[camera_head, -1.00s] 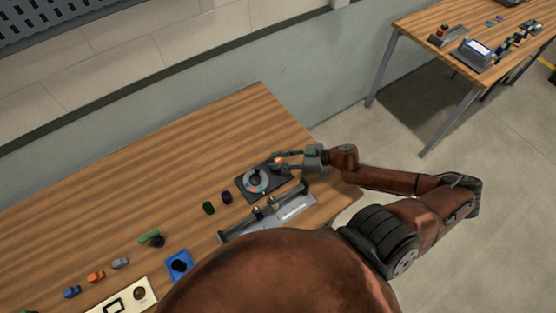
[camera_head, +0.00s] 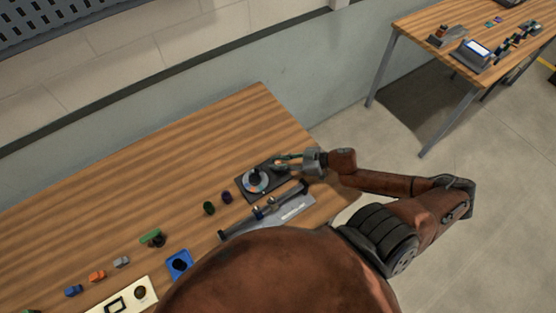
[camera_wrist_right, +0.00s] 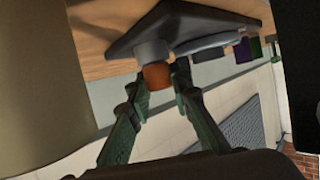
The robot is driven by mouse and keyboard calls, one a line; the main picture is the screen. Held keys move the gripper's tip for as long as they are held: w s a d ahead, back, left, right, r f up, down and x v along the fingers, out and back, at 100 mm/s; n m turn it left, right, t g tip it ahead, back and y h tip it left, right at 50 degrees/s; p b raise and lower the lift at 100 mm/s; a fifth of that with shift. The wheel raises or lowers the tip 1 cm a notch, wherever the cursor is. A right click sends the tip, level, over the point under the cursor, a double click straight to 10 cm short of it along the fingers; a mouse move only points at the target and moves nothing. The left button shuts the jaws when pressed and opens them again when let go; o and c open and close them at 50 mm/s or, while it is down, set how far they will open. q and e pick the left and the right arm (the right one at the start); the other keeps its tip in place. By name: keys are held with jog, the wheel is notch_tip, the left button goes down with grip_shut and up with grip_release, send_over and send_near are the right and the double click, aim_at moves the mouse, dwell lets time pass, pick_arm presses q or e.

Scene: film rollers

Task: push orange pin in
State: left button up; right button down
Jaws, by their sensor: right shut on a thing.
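The orange pin (camera_wrist_right: 157,76) shows in the right wrist view, sticking out of a grey round housing (camera_wrist_right: 152,50) on the edge of a dark base plate (camera_wrist_right: 200,24). In the head view the dark plate (camera_head: 243,194) carries a grey ring-shaped dial (camera_head: 255,180), and the pin is hidden. My right gripper (camera_wrist_right: 162,82) has its green fingertips at the pin's outer end, one on each side. It is shut on the orange pin. In the head view the right gripper (camera_head: 282,164) is at the plate's upper right side. My left gripper is not in view.
A grey rail fixture (camera_head: 290,210) lies close in front of the plate. Dark green and purple pieces (camera_head: 209,208) stand left of it. A blue block (camera_head: 180,264), a cream panel (camera_head: 130,300) and small coloured parts (camera_head: 97,276) lie further left. The table's back is clear.

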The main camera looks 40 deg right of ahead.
jog(key=c, duration=1.7)
grip_release()
jog(key=shift+c, duration=0.2)
jog(key=v, duration=1.2)
jog(key=shift+r, duration=0.1)
